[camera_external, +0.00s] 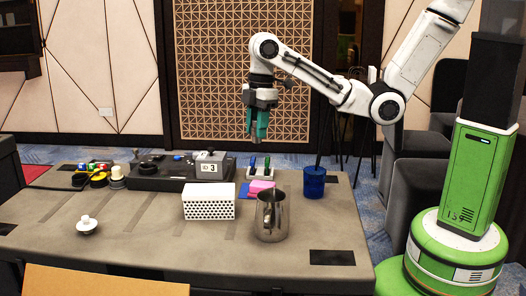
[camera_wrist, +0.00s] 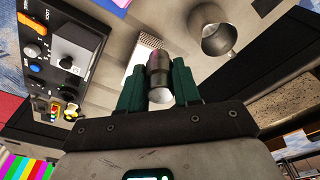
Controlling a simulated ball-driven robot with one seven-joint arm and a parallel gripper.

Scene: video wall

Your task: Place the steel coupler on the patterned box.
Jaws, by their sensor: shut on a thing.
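My gripper (camera_external: 256,122) hangs pointing down above the table, high over the patterned box and a little to its right. In the wrist view my gripper (camera_wrist: 158,80) has its green fingers shut on the steel coupler (camera_wrist: 159,72), a grey stepped cylinder with a bright round end. The coupler's lower part shows between the fingers in the external view (camera_external: 249,121). The patterned box (camera_external: 209,209) is white with dark dots and sits on the table. In the wrist view the box (camera_wrist: 149,42) is partly hidden behind the coupler and fingers.
A steel pitcher (camera_external: 271,218) stands close to the right of the box. A black control panel (camera_external: 160,176) with a grey block marked 3 lies behind it. A pink block (camera_external: 262,186) and blue cup (camera_external: 314,182) are at back right. The table's left front is mostly clear.

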